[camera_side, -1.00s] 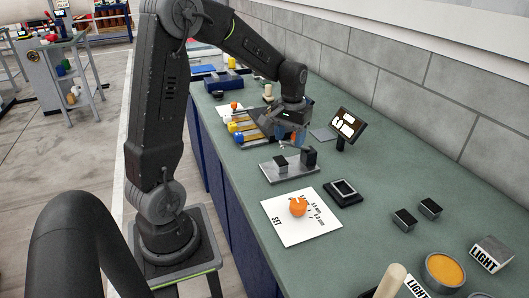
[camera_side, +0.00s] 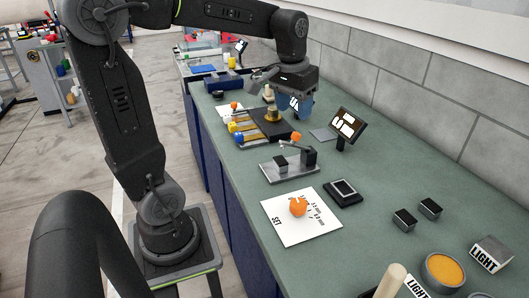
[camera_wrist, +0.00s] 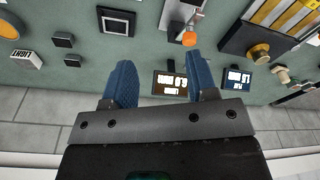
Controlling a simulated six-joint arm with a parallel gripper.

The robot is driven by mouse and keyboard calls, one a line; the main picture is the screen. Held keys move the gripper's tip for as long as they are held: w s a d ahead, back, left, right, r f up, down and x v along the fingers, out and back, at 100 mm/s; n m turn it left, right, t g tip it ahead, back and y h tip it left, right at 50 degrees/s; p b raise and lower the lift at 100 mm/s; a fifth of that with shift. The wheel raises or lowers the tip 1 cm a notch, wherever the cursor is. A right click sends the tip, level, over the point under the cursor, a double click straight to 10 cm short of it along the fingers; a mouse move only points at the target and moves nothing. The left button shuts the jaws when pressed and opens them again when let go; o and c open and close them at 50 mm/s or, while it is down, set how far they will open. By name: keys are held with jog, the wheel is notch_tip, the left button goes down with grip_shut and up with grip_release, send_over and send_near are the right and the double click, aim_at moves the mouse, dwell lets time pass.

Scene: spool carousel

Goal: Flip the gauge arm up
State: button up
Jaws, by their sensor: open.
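The gauge (camera_side: 290,166) is a grey plate with dark blocks on the bench. Its arm (camera_side: 293,148) carries an orange knob (camera_side: 296,136) that sits above the plate, near the taller dark block; the arm's exact angle is hard to tell. In the wrist view the orange knob (camera_wrist: 189,39) shows just beyond the right finger. My gripper (camera_side: 290,103) is open and empty, above the bench behind the gauge and apart from the knob. Its two blue fingers also show in the wrist view (camera_wrist: 160,68).
A tilted display (camera_side: 349,124) stands right of the gauge. A dark block with a brass post (camera_side: 270,120) and coloured-ended rails lies behind it. A white SET sheet (camera_side: 289,228) with an orange object and a dark square tray (camera_side: 343,191) lie in front.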

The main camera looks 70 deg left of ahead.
jog(key=s+d+f+m+t, duration=0.2)
jog(key=s+d+m+t, duration=0.2)
jog(key=s+d, duration=0.7)
jog(key=shift+s+d+f+m+h, duration=0.25)
jog(key=shift+s+d+m+h, duration=0.1)
jog(key=shift+s+m, duration=0.1)
notch_tip(320, 180, up, 3)
jog(key=m+g, duration=0.2)
jog(key=g, duration=0.4)
send_over(297, 133)
jog(key=a, duration=0.1)
jog(key=shift+h, duration=0.45)
jog(key=f, duration=1.3)
jog(key=shift+d+f, duration=0.25)
jog(key=shift+d, duration=0.15)
